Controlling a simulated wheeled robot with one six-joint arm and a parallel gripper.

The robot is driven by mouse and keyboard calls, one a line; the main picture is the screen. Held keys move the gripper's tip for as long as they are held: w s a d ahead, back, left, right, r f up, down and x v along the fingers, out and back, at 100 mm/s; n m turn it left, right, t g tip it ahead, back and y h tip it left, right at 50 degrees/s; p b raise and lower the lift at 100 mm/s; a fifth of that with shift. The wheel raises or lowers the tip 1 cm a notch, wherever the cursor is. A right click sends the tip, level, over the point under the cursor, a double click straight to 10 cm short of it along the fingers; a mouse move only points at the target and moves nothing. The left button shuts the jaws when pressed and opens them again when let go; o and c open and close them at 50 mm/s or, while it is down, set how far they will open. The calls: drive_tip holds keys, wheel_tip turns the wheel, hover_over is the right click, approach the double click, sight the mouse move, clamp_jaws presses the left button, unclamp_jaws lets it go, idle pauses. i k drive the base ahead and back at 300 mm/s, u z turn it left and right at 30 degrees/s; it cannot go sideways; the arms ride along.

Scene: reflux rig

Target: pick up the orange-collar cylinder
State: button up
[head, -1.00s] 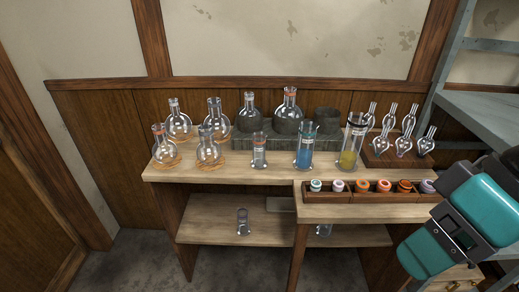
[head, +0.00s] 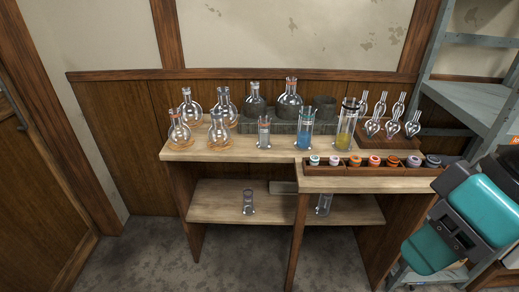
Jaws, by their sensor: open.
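Three cylinders stand upright on the bench top. One holds blue liquid (head: 305,130) and seems to have a reddish-orange band near its mouth; the band is too small to be sure. A shorter, clear cylinder (head: 264,133) stands to its left, its collar colour unclear. A taller cylinder with yellow liquid (head: 346,125) and a dark collar stands to its right. Two more clear cylinders stand on the lower shelf, one near the middle (head: 248,202) and one farther right (head: 323,205); their collars cannot be made out. My teal arm is at the right edge, apart from the bench; my gripper's fingers do not show.
Round flasks (head: 219,132) on cork rings stand at the bench's left. Behind the cylinders is a grey block (head: 285,127) with flasks. A wooden tray (head: 350,171) of coloured rings lies along the front right. Small bulbs stand behind it. A grey shelf rack (head: 470,95) rises at right.

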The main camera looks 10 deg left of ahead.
sight(264, 144)
drive_tip(key=z, duration=0.25)
drive_tip(key=i, duration=0.9)
drive_tip(key=u, duration=0.6)
